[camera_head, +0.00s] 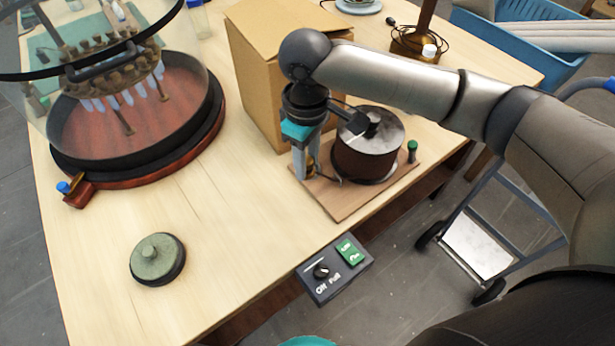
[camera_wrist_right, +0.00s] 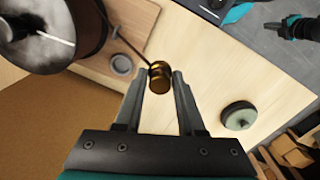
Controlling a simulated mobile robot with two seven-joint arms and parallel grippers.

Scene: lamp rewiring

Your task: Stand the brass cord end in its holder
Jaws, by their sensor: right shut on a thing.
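The brass cord end (camera_wrist_right: 160,80) is a small golden piece between the fingertips of my right gripper (camera_wrist_right: 158,82) in the right wrist view. A thin dark cord runs from it toward the drum. In the head view my right gripper (camera_head: 305,165) points down, shut on the brass end, beside the drum on the wooden board (camera_head: 345,205). A small grey round cup, seemingly the holder (camera_wrist_right: 122,64), sits on the board just left of the brass end in the wrist view; the brass end appears outside it. A dark shape with teal, seemingly my left gripper (camera_wrist_right: 298,27), shows small at the upper right.
A dark drum with a metal top (camera_head: 368,150) stands on the board, with a green-topped post (camera_head: 412,150) to its right. A cardboard box (camera_head: 255,75) is behind. A glass-domed device (camera_head: 140,120), a green round knob piece (camera_head: 157,258) and a switch box (camera_head: 335,268) are around. The middle table is clear.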

